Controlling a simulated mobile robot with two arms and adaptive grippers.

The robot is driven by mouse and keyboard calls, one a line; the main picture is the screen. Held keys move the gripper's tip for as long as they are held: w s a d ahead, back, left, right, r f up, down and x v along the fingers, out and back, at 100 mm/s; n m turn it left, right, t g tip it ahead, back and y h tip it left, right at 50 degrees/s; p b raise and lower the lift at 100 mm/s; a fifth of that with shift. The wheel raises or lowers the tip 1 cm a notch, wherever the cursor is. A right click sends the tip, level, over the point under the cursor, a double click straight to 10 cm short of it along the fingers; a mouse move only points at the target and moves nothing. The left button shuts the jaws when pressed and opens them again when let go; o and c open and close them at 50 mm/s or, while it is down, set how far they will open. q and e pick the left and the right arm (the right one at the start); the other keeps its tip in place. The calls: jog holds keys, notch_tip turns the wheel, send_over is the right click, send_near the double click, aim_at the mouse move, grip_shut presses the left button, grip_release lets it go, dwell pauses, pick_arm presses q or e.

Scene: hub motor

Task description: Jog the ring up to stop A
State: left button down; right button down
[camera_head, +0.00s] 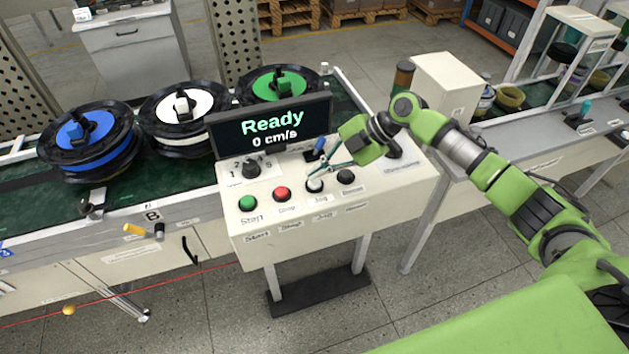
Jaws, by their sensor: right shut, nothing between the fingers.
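Three large black reels lie on the green conveyor belt (190,178): one with a blue hub (75,135), one with a white hub (178,104) and one with a green hub (290,84). I cannot tell which is the ring. A "B" label (152,215) is on the conveyor's front edge; I see no "A" label. The display (271,124) reads "Ready, 0 cm/s". My right gripper (317,177) is shut and empty, its tips at the white Jog button (315,186); I cannot tell whether they touch it. My left gripper is not in view.
The control panel also has a green Start button (247,204), a red Stop button (282,195), a black button (345,176), a numbered knob (251,170) and a blue-handled lever (318,147). A yellow peg (134,230) sticks out below the belt. A workbench (500,140) stands at the right.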

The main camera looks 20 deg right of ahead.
dwell(0.9)
jog(key=shift+f+b, duration=0.45)
jog(key=shift+b, duration=0.15)
